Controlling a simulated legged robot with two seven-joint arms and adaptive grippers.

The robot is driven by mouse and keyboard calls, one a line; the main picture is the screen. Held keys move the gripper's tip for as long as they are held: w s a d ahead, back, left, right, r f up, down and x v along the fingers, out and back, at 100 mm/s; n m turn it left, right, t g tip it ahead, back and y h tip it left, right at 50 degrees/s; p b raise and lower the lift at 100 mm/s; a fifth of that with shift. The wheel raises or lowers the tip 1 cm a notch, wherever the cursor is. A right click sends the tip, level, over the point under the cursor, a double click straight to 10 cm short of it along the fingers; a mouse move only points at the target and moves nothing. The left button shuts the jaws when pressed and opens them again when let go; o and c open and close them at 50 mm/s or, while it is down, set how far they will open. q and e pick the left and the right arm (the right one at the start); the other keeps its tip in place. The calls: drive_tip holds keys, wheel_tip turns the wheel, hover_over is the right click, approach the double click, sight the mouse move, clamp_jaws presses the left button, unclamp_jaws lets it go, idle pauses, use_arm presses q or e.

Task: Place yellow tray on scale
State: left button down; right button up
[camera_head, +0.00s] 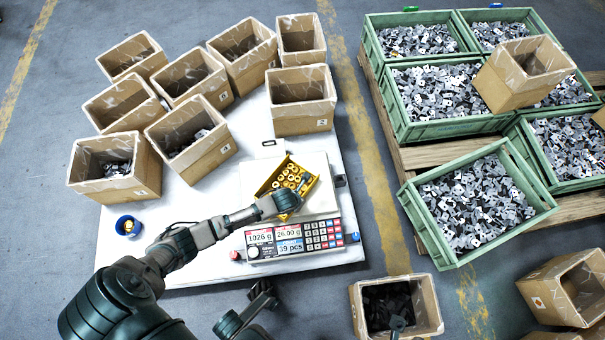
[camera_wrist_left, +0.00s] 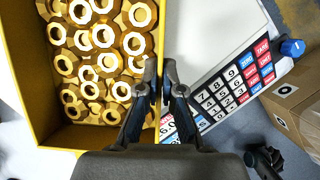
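The yellow tray (camera_head: 308,187) is full of brass nuts and sits at or just above the left part of the scale's plate (camera_head: 324,200); contact is hard to tell. The scale's display (camera_head: 275,239) reads 1026 g, 26.00 g and 39 pcs. My left gripper (camera_head: 287,201) reaches the tray's near side. In the left wrist view the left gripper (camera_wrist_left: 162,90) has its fingers close together on the wall of the yellow tray (camera_wrist_left: 80,158), one on each side. The scale's keypad (camera_wrist_left: 225,92) shows beside it.
Several cardboard boxes (camera_head: 205,150) stand behind and left on the white table (camera_head: 128,230). A blue round container (camera_head: 128,226) is at the left. Green crates (camera_head: 530,205) of metal parts stand on a pallet at the right. An open box (camera_head: 432,305) is in front.

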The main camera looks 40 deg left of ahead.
use_arm(q)
drive_tip(key=c, duration=1.6)
unclamp_jaws()
drive_tip(key=shift+s+f, duration=0.1)
drive_tip(key=shift+s, duration=0.05)
drive_tip(key=shift+c, duration=0.2)
drive_tip(key=o, duration=0.3)
